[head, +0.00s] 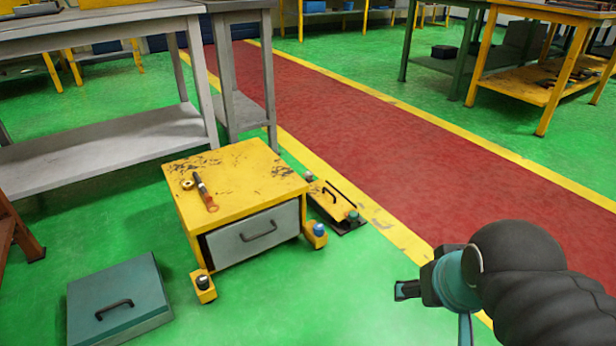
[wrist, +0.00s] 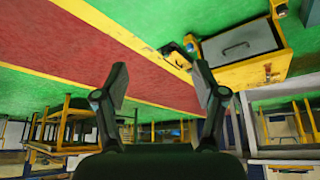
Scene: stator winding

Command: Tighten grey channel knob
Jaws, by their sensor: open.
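Small round knobs sit low around a yellow cabinet (head: 240,180). A dark grey-topped knob (head: 203,282) is on a yellow block at its front left foot. A blue knob (head: 318,230) is on a block at its front right foot. A small greyish knob (head: 308,176) shows at its right rear. I cannot tell for sure which is the grey channel knob. My gripper (wrist: 160,85) is open and empty, with its fingers spread apart in the wrist view. In the head view my arm is at the lower right, well away from the knobs.
A screwdriver-like tool (head: 205,192) and a small ring (head: 187,184) lie on the cabinet. A yellow-lidded case (head: 333,199) is beside it. A teal box (head: 118,300) lies at lower left. A grey workbench (head: 100,140) stands behind. Green floor in front is clear.

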